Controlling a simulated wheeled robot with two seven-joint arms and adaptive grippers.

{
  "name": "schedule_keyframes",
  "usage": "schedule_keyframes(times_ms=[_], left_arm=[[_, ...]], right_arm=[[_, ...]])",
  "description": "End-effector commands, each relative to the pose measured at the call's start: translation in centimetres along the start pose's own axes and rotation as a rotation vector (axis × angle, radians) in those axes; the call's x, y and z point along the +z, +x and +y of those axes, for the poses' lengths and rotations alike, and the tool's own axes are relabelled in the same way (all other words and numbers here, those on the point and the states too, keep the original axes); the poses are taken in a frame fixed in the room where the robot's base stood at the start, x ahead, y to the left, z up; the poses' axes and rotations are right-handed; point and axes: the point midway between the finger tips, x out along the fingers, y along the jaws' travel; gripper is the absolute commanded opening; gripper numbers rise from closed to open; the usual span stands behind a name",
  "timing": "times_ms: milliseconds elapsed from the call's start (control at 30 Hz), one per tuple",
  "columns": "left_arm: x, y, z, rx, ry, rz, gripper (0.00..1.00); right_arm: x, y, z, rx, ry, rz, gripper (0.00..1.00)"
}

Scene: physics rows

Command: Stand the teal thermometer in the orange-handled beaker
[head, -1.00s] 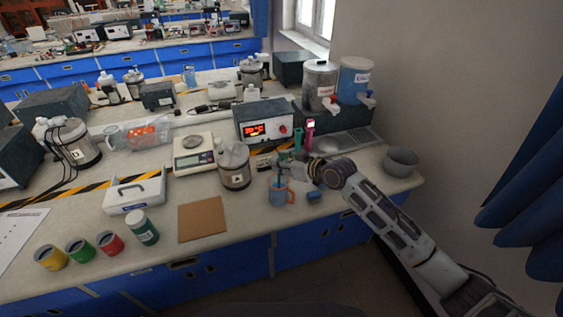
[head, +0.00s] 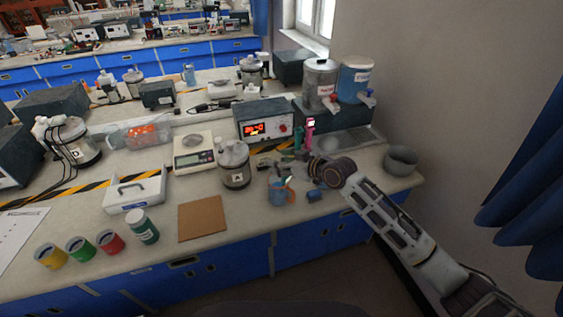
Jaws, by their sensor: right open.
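The orange-handled beaker (head: 279,194) stands upright near the front edge of the bench. Its body looks blue-grey, and its orange handle faces right. The teal thermometer (head: 288,182) shows as a short thin piece at the beaker's mouth, leaning to the right; its lower part is hidden in the beaker. My right gripper (head: 297,172) is open, just behind and right of the beaker mouth. Its fingers are small in the picture, and I cannot tell whether they touch the thermometer. My left gripper is not in view.
A jar marked A (head: 235,168) stands left of the beaker. A small blue block (head: 315,196) lies right of it. Green and pink upright tools (head: 310,132) stand behind my gripper. A grey bowl (head: 401,161) is at the right. A brown mat (head: 202,219) lies at front left.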

Motion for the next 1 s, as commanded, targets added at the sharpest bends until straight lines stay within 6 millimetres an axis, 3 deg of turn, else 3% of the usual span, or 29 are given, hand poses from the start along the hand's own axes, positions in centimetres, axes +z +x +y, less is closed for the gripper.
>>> schedule_keyframes(times_ms=[267, 1000], left_arm=[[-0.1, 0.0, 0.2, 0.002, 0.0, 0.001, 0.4], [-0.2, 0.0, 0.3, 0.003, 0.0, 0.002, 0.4]], right_arm=[[0.1, -1.4, 0.1, 0.001, -0.001, 0.0, 0.55], [0.1, -8.8, 0.0, 0.0, 0.0, -0.001, 0.55]])
